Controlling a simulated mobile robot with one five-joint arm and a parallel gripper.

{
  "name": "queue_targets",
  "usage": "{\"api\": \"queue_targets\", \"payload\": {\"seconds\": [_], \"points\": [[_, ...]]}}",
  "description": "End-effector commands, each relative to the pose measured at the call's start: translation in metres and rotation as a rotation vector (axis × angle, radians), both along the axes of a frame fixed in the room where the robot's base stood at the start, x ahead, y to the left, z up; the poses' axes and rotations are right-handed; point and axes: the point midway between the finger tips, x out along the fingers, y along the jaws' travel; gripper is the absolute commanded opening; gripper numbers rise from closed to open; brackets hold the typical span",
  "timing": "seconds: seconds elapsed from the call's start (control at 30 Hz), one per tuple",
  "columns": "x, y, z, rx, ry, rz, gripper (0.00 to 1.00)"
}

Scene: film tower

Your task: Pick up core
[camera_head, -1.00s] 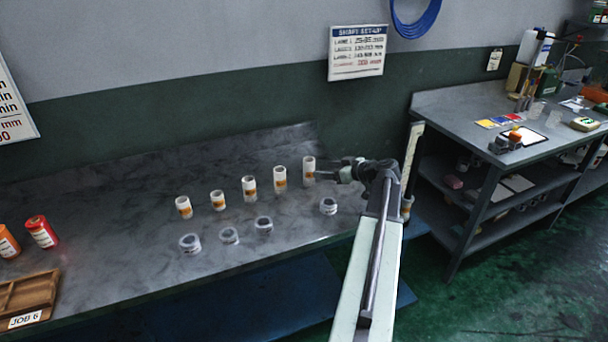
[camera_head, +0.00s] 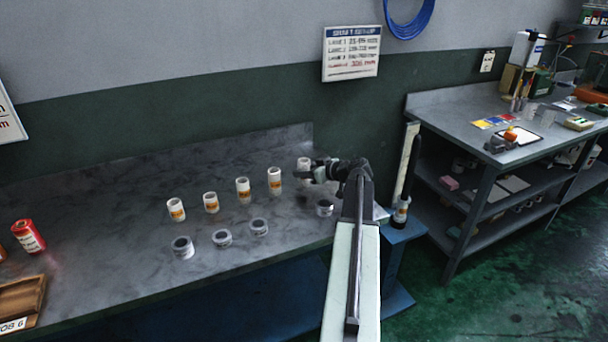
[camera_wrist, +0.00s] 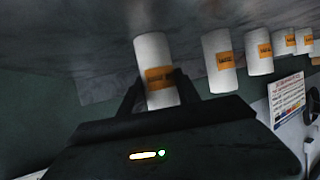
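The core is a white cylinder with an orange label (camera_wrist: 157,60), at the right end of a row of similar cores. In the wrist view it stands between my two fingers, which close on its sides. In the head view the core (camera_head: 303,166) is partly covered by my gripper (camera_head: 318,173). A dark patch lies on the bench below it, and it seems slightly clear of the surface. My gripper also shows in the wrist view (camera_wrist: 157,98), shut on the core. The core's lower part is hidden in the head view.
Several like cores (camera_head: 242,189) stand to the left on the grey bench (camera_head: 110,250). Grey-lidded round pots (camera_head: 222,238) stand in front, one (camera_head: 324,208) near my gripper. A red canister (camera_head: 28,236) and wooden tray (camera_head: 22,297) are at far left. A second bench (camera_head: 450,110) is at right.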

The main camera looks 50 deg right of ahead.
Motion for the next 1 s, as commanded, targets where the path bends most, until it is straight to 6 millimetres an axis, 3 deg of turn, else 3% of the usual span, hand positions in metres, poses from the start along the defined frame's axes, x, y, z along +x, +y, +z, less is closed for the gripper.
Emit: {"api": "queue_targets", "payload": {"seconds": [0.03, 0.07, 0.1, 0.43, 0.8, 1.0], "points": [[0.000, 0.000, 0.000, 0.000, 0.000, 0.000, 0.09], [0.000, 0.000, 0.000, 0.000, 0.000, 0.000, 0.01], [0.000, 0.000, 0.000, 0.000, 0.000, 0.000, 0.00], [0.001, 0.001, 0.010, 0.000, 0.000, 0.001, 0.00], [0.001, 0.001, 0.084, 0.000, 0.000, 0.002, 0.00], [0.001, 0.001, 0.103, 0.000, 0.000, 0.002, 0.00]]}}
